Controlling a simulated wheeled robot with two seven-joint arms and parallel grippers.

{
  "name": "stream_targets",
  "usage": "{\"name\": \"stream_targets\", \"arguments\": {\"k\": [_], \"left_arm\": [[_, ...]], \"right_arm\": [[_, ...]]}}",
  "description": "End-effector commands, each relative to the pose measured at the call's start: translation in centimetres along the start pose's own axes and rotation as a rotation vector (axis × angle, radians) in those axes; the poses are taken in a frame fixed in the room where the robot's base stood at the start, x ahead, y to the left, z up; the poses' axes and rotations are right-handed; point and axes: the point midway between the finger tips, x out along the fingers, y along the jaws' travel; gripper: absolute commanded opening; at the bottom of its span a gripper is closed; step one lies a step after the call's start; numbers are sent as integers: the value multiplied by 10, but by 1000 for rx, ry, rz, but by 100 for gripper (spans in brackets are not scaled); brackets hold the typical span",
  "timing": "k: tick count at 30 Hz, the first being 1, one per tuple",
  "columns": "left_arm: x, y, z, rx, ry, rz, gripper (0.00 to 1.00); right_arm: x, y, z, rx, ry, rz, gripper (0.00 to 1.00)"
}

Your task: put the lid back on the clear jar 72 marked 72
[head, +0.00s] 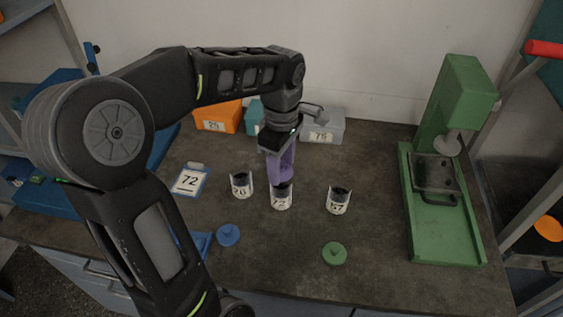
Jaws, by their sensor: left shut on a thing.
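The clear jar 72 (281,201) stands upright on the dark table, between two similar jars, with dark contents and its label facing me. My left gripper (281,167) points down just above and slightly behind it. It is shut on a purple lid (280,179), which is partly hidden by the fingers of similar colour. The lid overlaps the jar's far rim in this view; I cannot tell whether they touch. My right gripper is not in view.
Jar 76 (241,186) stands to the left and another labelled jar (338,201) to the right, both close by. A blue lid (228,235) and a green lid (334,253) lie in front. A 72 card (191,180) is left; a green press (446,200) is right.

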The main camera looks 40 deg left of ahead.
Motion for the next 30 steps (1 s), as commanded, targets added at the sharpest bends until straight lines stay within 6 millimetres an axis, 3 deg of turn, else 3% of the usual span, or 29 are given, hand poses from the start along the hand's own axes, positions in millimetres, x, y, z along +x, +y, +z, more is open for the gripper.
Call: {"name": "stream_targets", "arguments": {"k": [6,30], "left_arm": [[15,0,0,0,0,0,11],[15,0,0,0,0,0,11]], "right_arm": [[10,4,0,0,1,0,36],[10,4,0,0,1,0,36]]}}
